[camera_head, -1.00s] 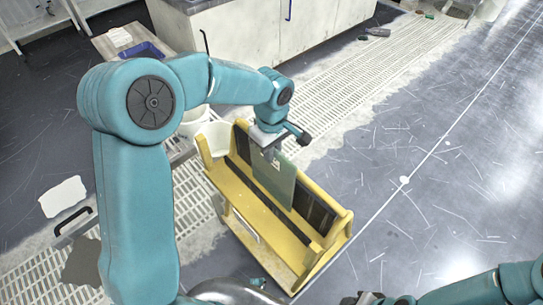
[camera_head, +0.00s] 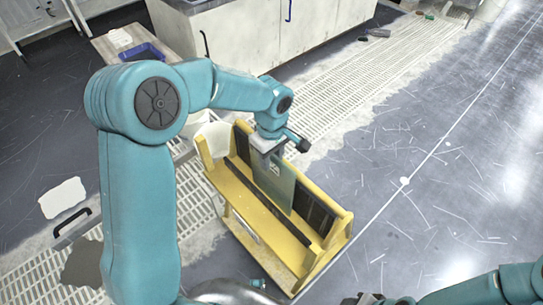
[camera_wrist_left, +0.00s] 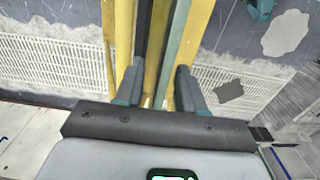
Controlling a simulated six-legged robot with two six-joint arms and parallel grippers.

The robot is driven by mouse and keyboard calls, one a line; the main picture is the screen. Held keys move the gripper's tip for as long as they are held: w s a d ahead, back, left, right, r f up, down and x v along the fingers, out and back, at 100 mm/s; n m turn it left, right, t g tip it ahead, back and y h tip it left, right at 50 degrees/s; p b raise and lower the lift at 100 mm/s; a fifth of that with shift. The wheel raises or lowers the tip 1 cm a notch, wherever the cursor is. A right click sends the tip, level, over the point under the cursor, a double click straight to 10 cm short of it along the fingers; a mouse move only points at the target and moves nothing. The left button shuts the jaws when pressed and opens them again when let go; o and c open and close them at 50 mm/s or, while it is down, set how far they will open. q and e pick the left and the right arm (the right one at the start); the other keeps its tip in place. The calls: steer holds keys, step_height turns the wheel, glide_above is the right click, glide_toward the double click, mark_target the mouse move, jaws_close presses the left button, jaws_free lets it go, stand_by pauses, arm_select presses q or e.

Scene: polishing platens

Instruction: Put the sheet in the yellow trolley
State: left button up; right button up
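The yellow trolley (camera_head: 240,207) stands on the floor at the middle of the head view, with dark slotted panels inside. The grey-green sheet (camera_head: 280,188) stands upright in it. In the left wrist view the sheet (camera_wrist_left: 179,38) shows as a thin greenish strip, edge on. My left gripper (camera_head: 267,153) is at the sheet's top edge. In the left wrist view its two fingers (camera_wrist_left: 159,82) stand apart on either side of the sheet, with gaps visible. The sheet's lower edge is hidden inside the trolley. My right gripper (camera_head: 370,299) is barely in view at the bottom edge.
A white bucket (camera_head: 213,133) is close behind the trolley's left end. A white cabinet (camera_head: 260,40) and a low table with a blue tray (camera_head: 143,53) stand at the back. Floor grating (camera_head: 370,90) runs behind the trolley. The floor to the right is open.

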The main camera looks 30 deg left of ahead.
arm_select(q)
step_height(320, 180, up, 12)
steer(key=shift+p, duration=0.65)
